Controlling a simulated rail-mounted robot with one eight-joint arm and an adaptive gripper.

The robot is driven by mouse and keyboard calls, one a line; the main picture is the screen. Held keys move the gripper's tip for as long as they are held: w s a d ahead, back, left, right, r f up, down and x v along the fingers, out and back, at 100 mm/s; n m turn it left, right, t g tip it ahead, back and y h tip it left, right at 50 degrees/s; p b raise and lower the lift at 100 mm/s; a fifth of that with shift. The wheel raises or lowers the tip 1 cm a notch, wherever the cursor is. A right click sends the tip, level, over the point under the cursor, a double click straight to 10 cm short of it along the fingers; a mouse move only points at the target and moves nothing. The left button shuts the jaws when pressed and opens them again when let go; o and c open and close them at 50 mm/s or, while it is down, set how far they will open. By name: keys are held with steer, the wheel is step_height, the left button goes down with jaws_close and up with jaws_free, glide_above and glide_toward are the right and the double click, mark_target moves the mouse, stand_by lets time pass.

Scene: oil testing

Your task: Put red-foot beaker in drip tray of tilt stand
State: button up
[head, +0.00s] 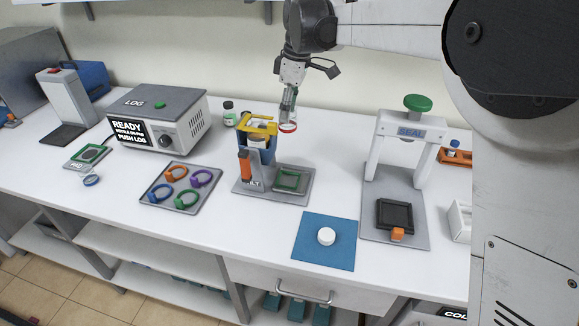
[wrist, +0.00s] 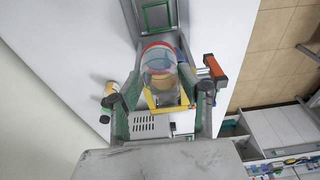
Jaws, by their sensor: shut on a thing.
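My gripper (head: 288,108) is shut on the clear red-foot beaker (head: 288,127) and holds it in the air, foot down, just right of the top of the tilt stand (head: 262,155) in the head view. In the wrist view the beaker (wrist: 158,62) sits between the two fingers of my gripper (wrist: 162,97). The stand has a yellow top piece, a blue holder and an orange handle (head: 245,166). Its green-rimmed drip tray (head: 277,187) lies on the grey base, below and apart from the beaker. The tray (wrist: 143,18) also shows at the top of the wrist view.
A white SEAL press (head: 411,131) stands to the right. A blue mat (head: 311,256) with a white round piece is in front. A tray of coloured rings (head: 168,195) and the LOG box (head: 165,110) are to the left.

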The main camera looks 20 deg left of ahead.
step_height(320, 180, down, 20)
steer(key=shift+r+p, duration=0.15)
steer(key=shift+p, duration=0.65)
steer(key=shift+f, duration=0.2)
steer(key=o, duration=1.2)
steer(key=shift+r, duration=0.1)
steer(key=shift+c, duration=0.2)
step_height(320, 180, up, 12)
steer(key=d+b, duration=0.1)
steer(key=d, duration=0.1)
steer(key=shift+r, duration=0.1)
